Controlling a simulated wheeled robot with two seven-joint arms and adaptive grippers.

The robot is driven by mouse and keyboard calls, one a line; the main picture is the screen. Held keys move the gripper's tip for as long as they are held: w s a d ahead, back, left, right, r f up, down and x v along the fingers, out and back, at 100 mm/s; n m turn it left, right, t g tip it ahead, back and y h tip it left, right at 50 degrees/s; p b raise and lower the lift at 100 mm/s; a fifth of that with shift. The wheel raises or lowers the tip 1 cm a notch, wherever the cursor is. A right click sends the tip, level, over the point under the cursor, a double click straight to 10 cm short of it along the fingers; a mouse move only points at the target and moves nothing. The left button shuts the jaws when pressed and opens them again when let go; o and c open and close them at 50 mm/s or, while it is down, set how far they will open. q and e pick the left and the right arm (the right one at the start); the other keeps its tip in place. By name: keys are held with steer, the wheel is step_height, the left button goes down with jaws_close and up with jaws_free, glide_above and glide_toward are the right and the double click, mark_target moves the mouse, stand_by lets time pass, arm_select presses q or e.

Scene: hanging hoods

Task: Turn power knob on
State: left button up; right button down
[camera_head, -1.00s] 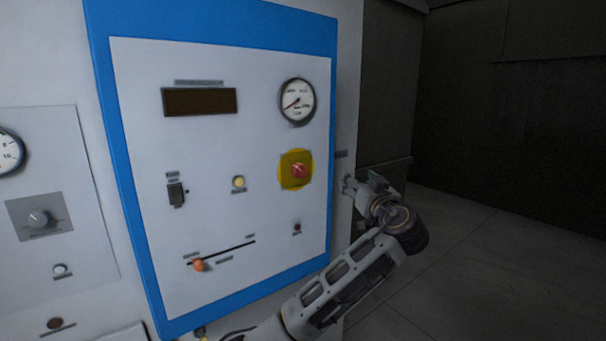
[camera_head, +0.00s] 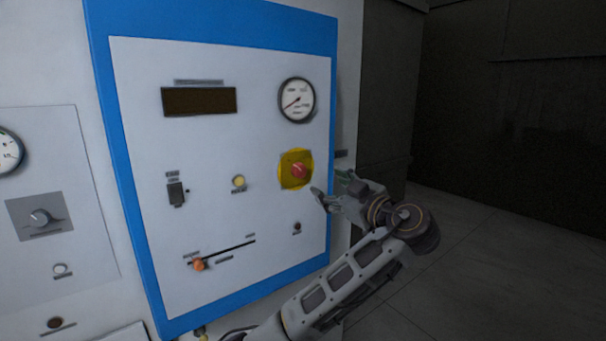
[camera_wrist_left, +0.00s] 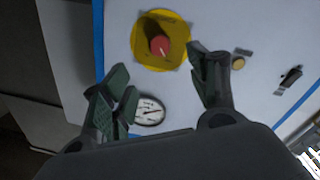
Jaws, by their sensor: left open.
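A rotary knob (camera_head: 39,218) sits on a grey square plate at the left of the head view. A black switch (camera_head: 176,194) is on the blue-framed panel. The labels are too small to read, so I cannot tell which control is marked as power. My left gripper (camera_head: 331,188) is open and empty near the panel's right edge, just right of the red button (camera_head: 299,171) on its yellow plate. In the left wrist view the open fingers (camera_wrist_left: 163,90) point toward the panel, with the red button (camera_wrist_left: 160,46) beyond the gap between them. My right gripper is not in view.
The blue-framed panel (camera_head: 220,130) also carries a round gauge (camera_head: 297,100), a dark display (camera_head: 199,101), a yellow button (camera_head: 238,181) and a slider with an orange handle (camera_head: 199,265). Open floor (camera_head: 480,260) lies to the right.

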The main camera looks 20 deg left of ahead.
mark_target(301, 172)
arm_select(q)
steer(key=shift+w+a, duration=0.1)
steer(key=p+x, duration=0.4)
steer(key=x, duration=0.8)
steer(key=shift+w+a+r, duration=0.1)
steer(key=shift+w+a+p, duration=0.4)
steer(key=shift+w+a, duration=0.1)
steer(key=c, duration=1)
